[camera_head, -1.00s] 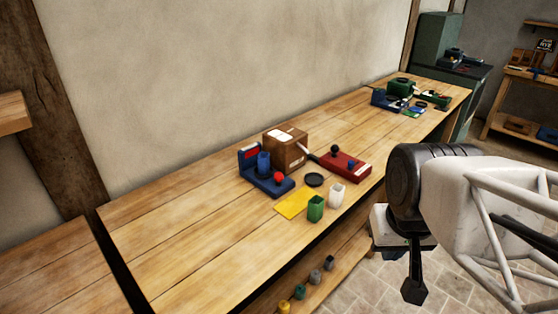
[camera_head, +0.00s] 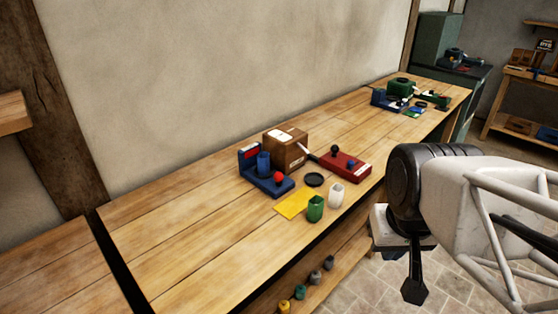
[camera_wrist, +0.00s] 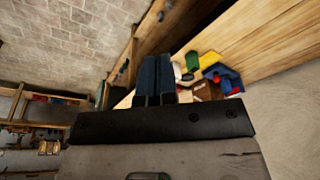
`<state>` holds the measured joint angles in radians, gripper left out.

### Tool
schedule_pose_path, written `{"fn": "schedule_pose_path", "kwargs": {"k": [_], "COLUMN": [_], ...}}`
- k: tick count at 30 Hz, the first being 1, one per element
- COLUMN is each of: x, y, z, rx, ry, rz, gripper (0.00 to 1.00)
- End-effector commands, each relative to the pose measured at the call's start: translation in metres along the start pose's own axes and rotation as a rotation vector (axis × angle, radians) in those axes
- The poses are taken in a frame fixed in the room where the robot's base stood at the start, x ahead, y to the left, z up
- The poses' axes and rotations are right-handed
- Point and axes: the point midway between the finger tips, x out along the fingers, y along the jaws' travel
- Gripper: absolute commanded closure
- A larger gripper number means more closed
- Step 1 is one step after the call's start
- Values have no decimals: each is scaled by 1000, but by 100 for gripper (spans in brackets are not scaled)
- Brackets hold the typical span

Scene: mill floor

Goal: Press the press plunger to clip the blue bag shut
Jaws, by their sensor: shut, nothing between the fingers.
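A blue bag (camera_head: 263,162), shaped like a small cup, stands at a blue L-shaped fixture (camera_head: 262,184) with a red ball knob (camera_head: 279,177) at the front. Beside it, a red fixture (camera_head: 345,163) carries a black ball knob (camera_head: 335,149) and a small blue part (camera_head: 351,165). I cannot tell for sure which is the press plunger. My gripper (camera_head: 414,291) hangs pointing down off the bench's front edge, right of and apart from these things. In the wrist view my gripper (camera_wrist: 157,65) is shut and empty; its fingers partly cover the bench items.
A brown box (camera_head: 286,152) stands behind the fixtures. A green bag (camera_head: 315,208), a white bag (camera_head: 336,195), a yellow sheet (camera_head: 294,203) and a black disc (camera_head: 313,180) lie in front. The bench (camera_head: 190,240) is clear at left. Another group of fixtures stands at the far end.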

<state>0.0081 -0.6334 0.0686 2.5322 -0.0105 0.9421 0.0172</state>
Motion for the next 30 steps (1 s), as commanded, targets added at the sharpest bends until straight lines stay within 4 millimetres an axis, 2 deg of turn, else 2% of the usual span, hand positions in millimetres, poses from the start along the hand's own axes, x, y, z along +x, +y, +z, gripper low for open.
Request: {"fn": "schedule_pose_path", "kwargs": {"k": [8, 14, 20, 30], "x": [0, 1, 5, 20], "y": [1, 1, 0, -13], "z": [-10, -37, -81, -166], "rx": [-2, -8, -18, -47], "ry": [0, -1, 10, 52], "rz": [16, 60, 127, 244], "gripper": [100, 100, 100, 100]}}
